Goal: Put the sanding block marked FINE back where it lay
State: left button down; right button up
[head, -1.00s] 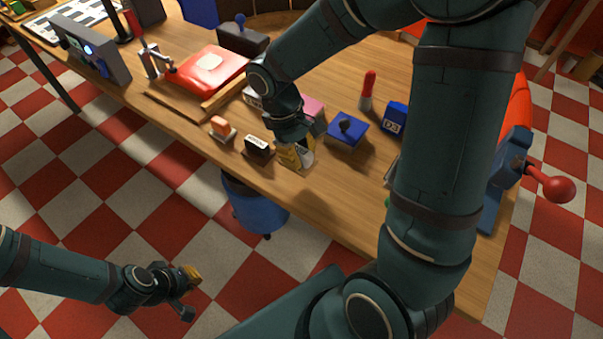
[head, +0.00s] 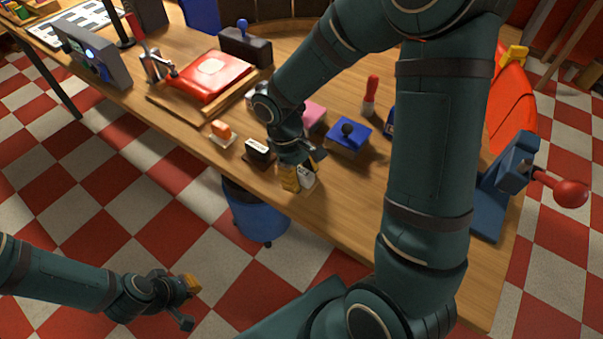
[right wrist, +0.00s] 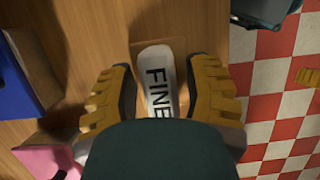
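The sanding block marked FINE (right wrist: 158,80) has a white label with black letters. In the head view this gripper (head: 299,178) points down near the table's front edge, and the white label of the block (head: 307,179) shows beside a finger. I cannot tell whether the block touches the table. My left gripper (head: 188,304) is open and empty, over the floor left of the table.
A black block with a white label (head: 258,151) and an orange-and-white piece (head: 222,131) stand left of my right gripper. A blue block with a dark knob (head: 348,134) and a pink block (head: 314,117) are behind it. Bare tabletop (head: 335,220) lies to the front right.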

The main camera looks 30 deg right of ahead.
jog(key=shift+w+r+p, duration=0.1)
jog(key=shift+r+p, duration=0.2)
jog(key=shift+r, duration=0.2)
jog(key=p+v, duration=0.3)
jog(key=v, duration=0.8)
jog(key=shift+a+r, duration=0.1)
jog(key=shift+r, duration=0.05)
